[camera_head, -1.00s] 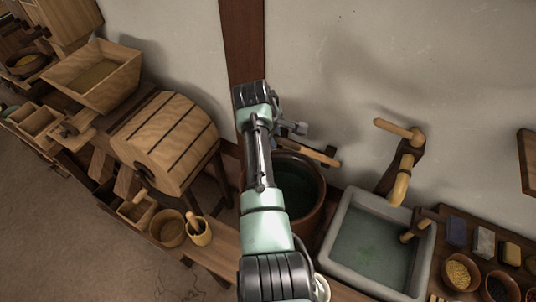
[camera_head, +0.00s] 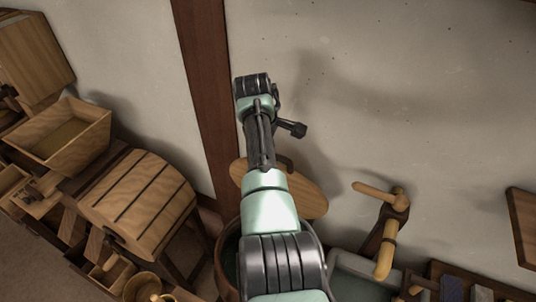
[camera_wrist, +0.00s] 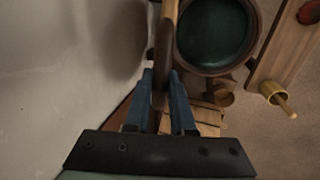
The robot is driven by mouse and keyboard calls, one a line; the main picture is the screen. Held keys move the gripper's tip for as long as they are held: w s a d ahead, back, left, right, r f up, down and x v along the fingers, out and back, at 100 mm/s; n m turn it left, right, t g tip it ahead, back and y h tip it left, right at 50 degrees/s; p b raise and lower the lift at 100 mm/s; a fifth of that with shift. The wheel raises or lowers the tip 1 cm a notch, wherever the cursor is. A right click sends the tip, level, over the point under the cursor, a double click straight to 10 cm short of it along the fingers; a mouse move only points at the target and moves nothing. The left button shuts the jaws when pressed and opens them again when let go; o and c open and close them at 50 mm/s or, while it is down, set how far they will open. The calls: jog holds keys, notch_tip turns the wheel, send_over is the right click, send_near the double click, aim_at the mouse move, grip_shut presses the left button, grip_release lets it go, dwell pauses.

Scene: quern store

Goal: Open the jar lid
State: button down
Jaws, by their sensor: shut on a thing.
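The jar lid is a round wooden disc (camera_head: 305,195), partly hidden behind my arm in the head view. In the wrist view the lid (camera_wrist: 163,50) shows nearly edge-on between the two blue fingers of my gripper (camera_wrist: 160,76), which is shut on it. The jar (camera_wrist: 215,71) is a wide brown vessel with dark green inside. Its mouth is open and the lid is clear of it, off to one side in the wrist view. In the head view the jar (camera_head: 222,268) is mostly hidden by my arm. The fingertips are hidden there.
A plain wall with a dark wooden post (camera_head: 205,90) stands close behind the lid. A wooden tap (camera_head: 385,250) and stone basin (camera_head: 350,285) are at right. A slatted wooden drum (camera_head: 140,205) and hopper (camera_head: 65,135) are at left.

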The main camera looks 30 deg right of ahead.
jog(key=shift+w+d, duration=0.1)
jog(key=shift+d, duration=0.05)
jog(key=c, duration=0.8)
grip_release()
jog(key=shift+o, duration=0.2)
jog(key=b+v, duration=0.3)
jog(key=v, duration=1)
